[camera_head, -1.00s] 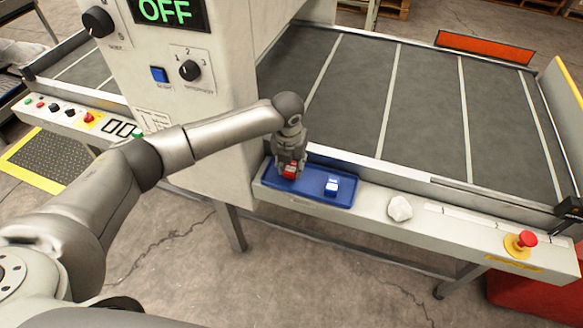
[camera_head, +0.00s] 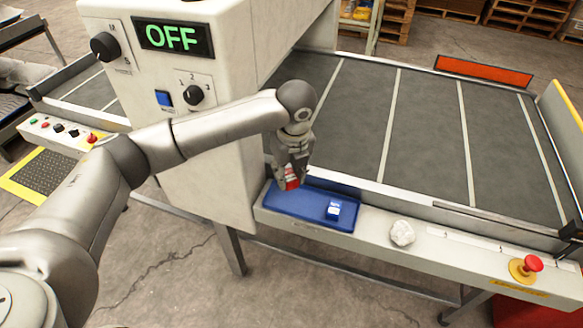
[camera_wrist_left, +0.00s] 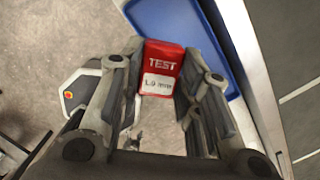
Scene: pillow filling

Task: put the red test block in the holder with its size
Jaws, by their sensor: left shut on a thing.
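The red test block (camera_head: 291,178) is held between the fingers of my left gripper (camera_head: 290,186), above the left part of the blue tray (camera_head: 283,203). In the left wrist view the red block (camera_wrist_left: 163,60) shows "TEST" and a white label that seems to read 1.9 mm. The fingers (camera_wrist_left: 163,100) stand on both sides of it. A holder marked with a size cannot be made out clearly in either view. My right gripper is not in view.
The machine housing (camera_head: 215,150) stands close left of the gripper.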

